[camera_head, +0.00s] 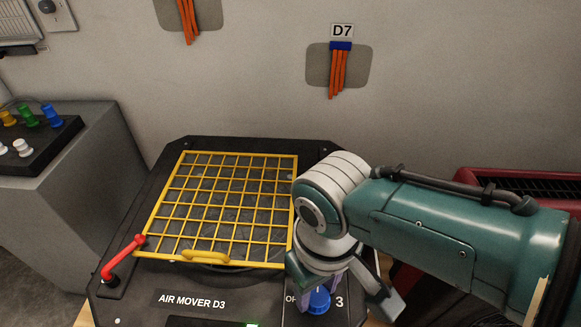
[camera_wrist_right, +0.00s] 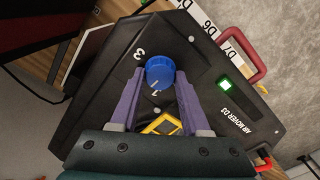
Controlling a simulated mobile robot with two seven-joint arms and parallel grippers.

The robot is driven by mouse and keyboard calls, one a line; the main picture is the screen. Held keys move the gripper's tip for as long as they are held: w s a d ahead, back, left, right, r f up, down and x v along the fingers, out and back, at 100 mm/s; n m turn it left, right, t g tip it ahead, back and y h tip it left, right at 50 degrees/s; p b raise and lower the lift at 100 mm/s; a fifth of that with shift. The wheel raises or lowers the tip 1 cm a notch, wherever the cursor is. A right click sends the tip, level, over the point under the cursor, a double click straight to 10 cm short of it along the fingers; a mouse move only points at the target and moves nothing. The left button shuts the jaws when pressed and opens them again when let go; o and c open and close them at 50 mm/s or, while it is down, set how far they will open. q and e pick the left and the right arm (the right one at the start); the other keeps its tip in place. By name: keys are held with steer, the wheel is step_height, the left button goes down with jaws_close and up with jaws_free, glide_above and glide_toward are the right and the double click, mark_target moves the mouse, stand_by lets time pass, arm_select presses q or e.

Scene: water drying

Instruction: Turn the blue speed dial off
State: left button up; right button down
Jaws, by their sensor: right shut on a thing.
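The blue speed dial (camera_head: 319,301) sits on the front right of the black air mover (camera_head: 235,283), with part of an OFF label to its left and a 3 to its right. In the right wrist view the dial (camera_wrist_right: 160,72) is between the purple fingertips of my right gripper (camera_wrist_right: 160,78), which is shut on it. The OFF label is hidden there. In the head view my right gripper (camera_head: 320,288) reaches down over the dial. My left gripper is out of view.
A yellow grille (camera_head: 183,200) covers the air mover, with a red handle (camera_head: 122,258) at its left. A green light (camera_wrist_right: 226,84) glows on its panel. Orange cables (camera_head: 338,75) hang on the wall under D7. A grey cabinet (camera_head: 85,165) stands left, a red object (camera_head: 480,178) right.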

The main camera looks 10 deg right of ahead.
steer(key=n, duration=0.4)
steer(key=shift+n, duration=0.4)
steer(key=n, duration=1)
steer(key=shift+s+a+n, duration=0.1)
steer(key=shift+n, duration=1.8)
steer(key=shift+c, duration=1.9)
jaws_free()
